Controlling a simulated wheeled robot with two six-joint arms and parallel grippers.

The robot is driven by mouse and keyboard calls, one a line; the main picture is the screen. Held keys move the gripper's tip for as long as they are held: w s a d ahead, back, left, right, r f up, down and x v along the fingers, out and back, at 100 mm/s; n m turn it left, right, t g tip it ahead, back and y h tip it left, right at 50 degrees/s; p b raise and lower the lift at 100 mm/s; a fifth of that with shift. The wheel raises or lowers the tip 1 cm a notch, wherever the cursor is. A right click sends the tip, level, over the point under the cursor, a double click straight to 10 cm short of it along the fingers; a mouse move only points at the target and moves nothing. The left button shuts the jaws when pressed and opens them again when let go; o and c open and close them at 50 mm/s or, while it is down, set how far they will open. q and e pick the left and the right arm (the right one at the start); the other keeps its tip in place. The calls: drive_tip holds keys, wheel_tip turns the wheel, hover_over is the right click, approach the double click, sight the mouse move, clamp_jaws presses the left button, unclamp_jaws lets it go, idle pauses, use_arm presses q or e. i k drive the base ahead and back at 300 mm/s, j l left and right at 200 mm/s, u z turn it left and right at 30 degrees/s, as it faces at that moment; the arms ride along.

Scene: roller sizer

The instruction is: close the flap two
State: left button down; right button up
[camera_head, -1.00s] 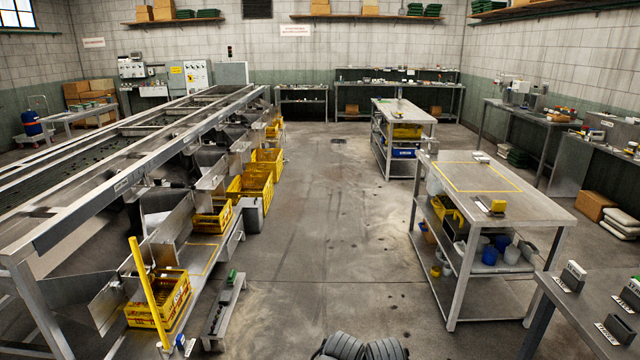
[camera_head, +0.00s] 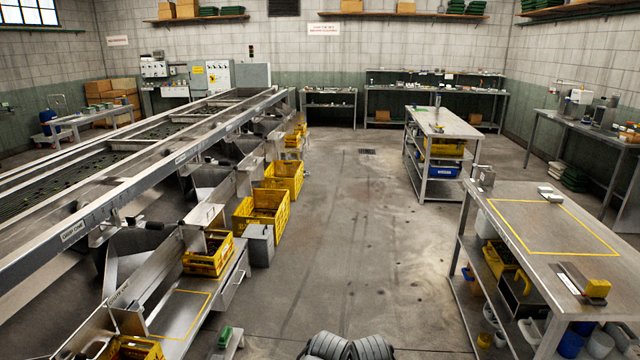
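The roller sizer (camera_head: 120,205) runs along the left side, with a row of metal outlet chutes and plates facing the aisle. A sloping metal plate (camera_head: 152,268) stands at the near outlet, and a smaller upright plate (camera_head: 205,214) is behind it. No readable number shows which one is flap two, and I cannot tell whether any flap is open or shut. Neither gripper shows in view; only dark ribbed parts, apparently mine, show at the bottom edge.
Yellow crates stand along the sizer, including a near one (camera_head: 208,253) and a larger one (camera_head: 262,209). A grey bin (camera_head: 260,246) sits beside them. A workbench (camera_head: 560,240) stands on the right. The concrete aisle (camera_head: 345,240) between is clear.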

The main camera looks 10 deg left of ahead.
sight(204, 213)
drive_tip(key=i+u, duration=0.1)
drive_tip(key=i, duration=0.5)
drive_tip(key=i+l+u, duration=0.1)
drive_tip(key=i, duration=0.5)
drive_tip(key=i+l+u, duration=0.1)
drive_tip(key=i, duration=0.55)
drive_tip(key=i+j, duration=0.2)
drive_tip(key=i, duration=0.3)
drive_tip(key=i+j+z, duration=0.1)
drive_tip(key=i+j, duration=0.15)
drive_tip(key=i, duration=0.25)
drive_tip(key=i+j, duration=0.25)
drive_tip(key=i, duration=0.2)
